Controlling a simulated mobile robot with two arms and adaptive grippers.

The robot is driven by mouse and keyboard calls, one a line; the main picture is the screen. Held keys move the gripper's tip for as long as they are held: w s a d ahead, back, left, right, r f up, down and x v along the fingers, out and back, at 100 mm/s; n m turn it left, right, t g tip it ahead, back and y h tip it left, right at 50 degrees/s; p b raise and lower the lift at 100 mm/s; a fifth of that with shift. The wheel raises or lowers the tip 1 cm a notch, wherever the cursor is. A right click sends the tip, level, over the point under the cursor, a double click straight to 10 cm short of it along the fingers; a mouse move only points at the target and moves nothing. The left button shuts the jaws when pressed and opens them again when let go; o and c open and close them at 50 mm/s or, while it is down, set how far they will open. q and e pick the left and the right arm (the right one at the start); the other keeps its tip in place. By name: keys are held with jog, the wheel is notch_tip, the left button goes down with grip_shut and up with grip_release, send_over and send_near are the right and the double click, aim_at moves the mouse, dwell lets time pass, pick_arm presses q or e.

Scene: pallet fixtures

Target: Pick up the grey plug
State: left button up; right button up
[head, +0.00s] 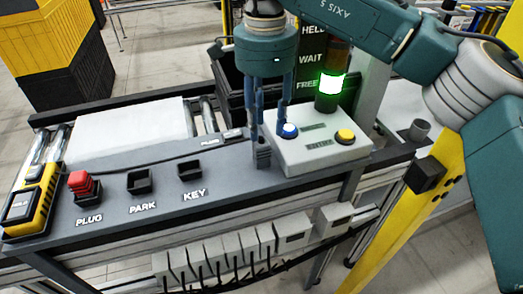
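My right gripper (272,143) points down over the console, beside the control box. Its two blue fingers are apart, with nothing seen between them; the tip of the right finger is close to the blue button. A small dark grey piece (232,134) lies on the console left of the fingers, beside a "PLUG" label and near a dark cable. A grey cylinder (418,130) stands at the right end. I cannot tell for certain which is the grey plug. A red plug (82,184) stands in the front-left socket labelled PLUG. My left gripper is not in view.
The control box (318,148) has a blue button (288,130) and a yellow button (345,136). A signal lamp (331,85) glows green behind it. Empty PARK (140,182) and KEY (190,172) sockets are at the front. A yellow-black device (28,206) is at left.

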aim_at(262, 142)
jog(key=f, duration=0.2)
jog(key=f+p, duration=0.2)
jog(key=f, duration=0.1)
jog(key=shift+a+f, duration=0.3)
jog(key=shift+f, duration=0.2)
grip_shut()
grip_release()
jog(key=shift+r, duration=0.15)
